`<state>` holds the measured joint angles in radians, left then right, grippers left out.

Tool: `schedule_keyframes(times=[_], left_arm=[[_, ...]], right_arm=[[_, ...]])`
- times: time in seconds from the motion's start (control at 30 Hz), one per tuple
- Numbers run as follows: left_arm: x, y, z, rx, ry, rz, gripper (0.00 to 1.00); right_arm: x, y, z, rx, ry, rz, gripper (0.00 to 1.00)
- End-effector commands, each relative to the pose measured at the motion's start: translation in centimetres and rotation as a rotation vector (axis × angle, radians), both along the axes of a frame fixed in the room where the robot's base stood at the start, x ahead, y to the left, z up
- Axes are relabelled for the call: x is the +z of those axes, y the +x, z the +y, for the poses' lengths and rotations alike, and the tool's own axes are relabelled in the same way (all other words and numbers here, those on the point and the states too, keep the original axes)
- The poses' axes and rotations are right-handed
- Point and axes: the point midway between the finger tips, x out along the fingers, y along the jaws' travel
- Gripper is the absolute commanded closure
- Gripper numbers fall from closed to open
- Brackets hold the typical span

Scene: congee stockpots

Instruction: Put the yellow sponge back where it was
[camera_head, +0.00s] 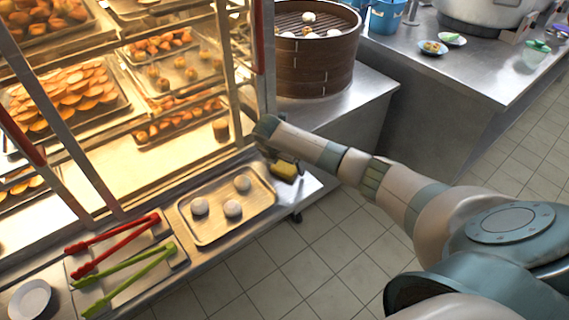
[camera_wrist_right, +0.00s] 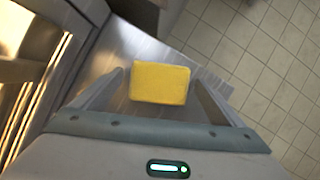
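The yellow sponge (camera_head: 284,170) is at the right end of the steel counter (camera_head: 309,187), just right of a tray with white buns. My right gripper (camera_head: 279,160) is right over it, arm reaching in from the right. In the right wrist view the sponge (camera_wrist_right: 160,83) shows between the two fingers of the right gripper (camera_wrist_right: 158,78). The fingers stand apart, with narrow gaps visible beside the sponge. Whether the sponge touches the counter is hard to tell. My left gripper is not in view.
The bun tray (camera_head: 213,239) lies close to the left of the sponge. Red tongs (camera_head: 113,243) and green tongs (camera_head: 124,281) lie farther left. A glass food case (camera_head: 245,70) rises behind. A bamboo steamer (camera_head: 316,55) stands on the back counter. Floor lies beyond the counter's edge.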

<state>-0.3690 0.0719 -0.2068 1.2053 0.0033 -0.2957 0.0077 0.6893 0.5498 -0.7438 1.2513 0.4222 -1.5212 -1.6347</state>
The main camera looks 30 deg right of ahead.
Motion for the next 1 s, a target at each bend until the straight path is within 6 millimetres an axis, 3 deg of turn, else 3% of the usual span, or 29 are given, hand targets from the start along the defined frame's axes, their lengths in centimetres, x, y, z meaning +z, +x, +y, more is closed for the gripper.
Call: schedule_keyframes(times=[0.27, 0.47, 1.0], left_arm=[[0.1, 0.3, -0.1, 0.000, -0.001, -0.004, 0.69], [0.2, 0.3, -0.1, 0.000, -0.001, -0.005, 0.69], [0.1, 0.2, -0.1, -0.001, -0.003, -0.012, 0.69]], right_arm=[[0.1, 0.0, 0.0, 0.000, 0.000, 0.000, 0.08], [1.4, -0.1, 0.4, 0.001, 0.000, -0.002, 0.08], [9.3, -1.6, 3.3, 0.001, 0.000, -0.002, 0.08]])
